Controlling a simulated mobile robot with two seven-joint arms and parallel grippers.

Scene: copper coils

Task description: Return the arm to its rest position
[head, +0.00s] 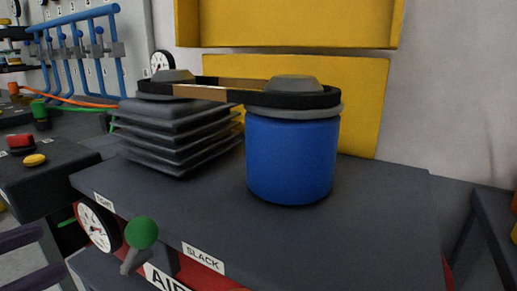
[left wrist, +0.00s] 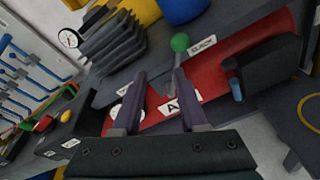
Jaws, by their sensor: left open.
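My left gripper (head: 52,249) is at the lower left edge of the head view, with its two dark purple-grey fingers apart and nothing between them. In the left wrist view the open fingers (left wrist: 159,73) point toward the front of a machine. A lever with a green ball knob (head: 142,232) stands on that front, near a label reading SLACK (head: 203,258). In the left wrist view the green knob (left wrist: 180,43) appears just beyond the right fingertip, with no contact visible. My right gripper is not in view.
The machine's dark top (head: 380,195) carries a blue cylinder (head: 290,160) and grey bellows (head: 180,135), spanned by a black band. A round gauge (head: 97,226) is on its front. A dark box with red and yellow buttons (head: 45,178) stands left. A pale wall is behind.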

